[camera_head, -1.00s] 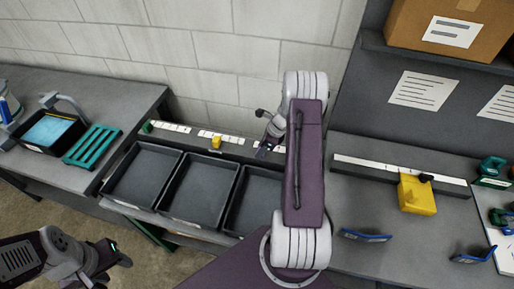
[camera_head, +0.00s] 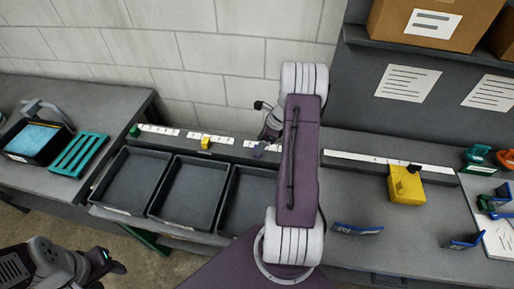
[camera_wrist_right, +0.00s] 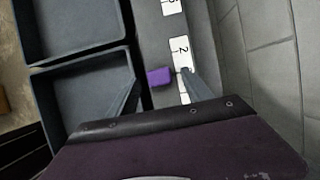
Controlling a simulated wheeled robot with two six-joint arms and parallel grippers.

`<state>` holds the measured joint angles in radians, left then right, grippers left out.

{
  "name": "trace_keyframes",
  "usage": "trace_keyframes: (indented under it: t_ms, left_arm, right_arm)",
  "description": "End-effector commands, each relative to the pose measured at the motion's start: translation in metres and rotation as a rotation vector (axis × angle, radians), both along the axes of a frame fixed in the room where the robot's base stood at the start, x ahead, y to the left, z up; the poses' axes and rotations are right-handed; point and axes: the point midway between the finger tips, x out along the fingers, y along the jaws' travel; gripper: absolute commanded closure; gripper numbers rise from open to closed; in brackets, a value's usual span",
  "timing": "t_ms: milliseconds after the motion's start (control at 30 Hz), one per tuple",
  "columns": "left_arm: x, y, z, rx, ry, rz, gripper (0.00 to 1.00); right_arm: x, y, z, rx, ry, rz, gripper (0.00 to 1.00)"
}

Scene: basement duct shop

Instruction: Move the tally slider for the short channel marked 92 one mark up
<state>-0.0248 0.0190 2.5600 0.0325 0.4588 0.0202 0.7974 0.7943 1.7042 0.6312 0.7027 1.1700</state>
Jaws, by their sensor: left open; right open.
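A tally rail (camera_head: 228,144) with white numbered strips runs behind the black trays. It carries a green slider (camera_head: 135,130) at its left end, a yellow slider (camera_head: 206,142) further right, and a purple slider (camera_head: 259,150) near my right arm. In the right wrist view the purple slider (camera_wrist_right: 159,77) sits beside a strip (camera_wrist_right: 180,52) reading 2. My open right gripper (camera_wrist_right: 159,78) has its fingers on either side of this slider, with no clear grip. My left gripper (camera_head: 112,264) is open and empty at lower left. No 92 marking is readable.
Three black trays (camera_head: 188,225) stand in front of the rail. A yellow block (camera_head: 405,186) sits by a long white scale (camera_head: 370,158) on the right bench. Blue brackets (camera_head: 356,229) lie near the front. A block wall (camera_head: 180,60) stands close behind the rail.

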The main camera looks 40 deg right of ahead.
Motion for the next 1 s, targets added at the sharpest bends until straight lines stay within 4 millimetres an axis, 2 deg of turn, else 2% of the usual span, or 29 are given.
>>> trace_keyframes:
  t_ms: [100, 300, 867, 933, 1000]
  left_arm:
    - [0.0, 0.0, -0.002, 0.0, 0.0, 0.0, 0.53]
    - [0.0, 0.0, -0.002, 0.0, 0.0, 0.0, 0.53]
    - [0.0, 0.0, -0.002, 0.0, 0.0, 0.0, 0.53]
    - [0.0, 0.0, -0.002, 0.0, 0.0, 0.0, 0.53]
    - [0.0, 0.0, -0.002, 0.0, 0.0, 0.0, 0.53]
  right_arm:
    - [-0.008, -0.007, 0.025, -0.004, -0.003, -0.002, 0.42]
    - [-0.016, -0.012, 0.048, -0.001, -0.001, 0.0, 0.42]
    - [-0.016, -0.012, 0.05, 0.001, 0.001, 0.003, 0.42]
    - [-0.011, -0.005, 0.05, 0.0, 0.0, 0.025, 0.42]
    - [0.005, 0.012, 0.06, -0.017, -0.016, 0.081, 0.42]
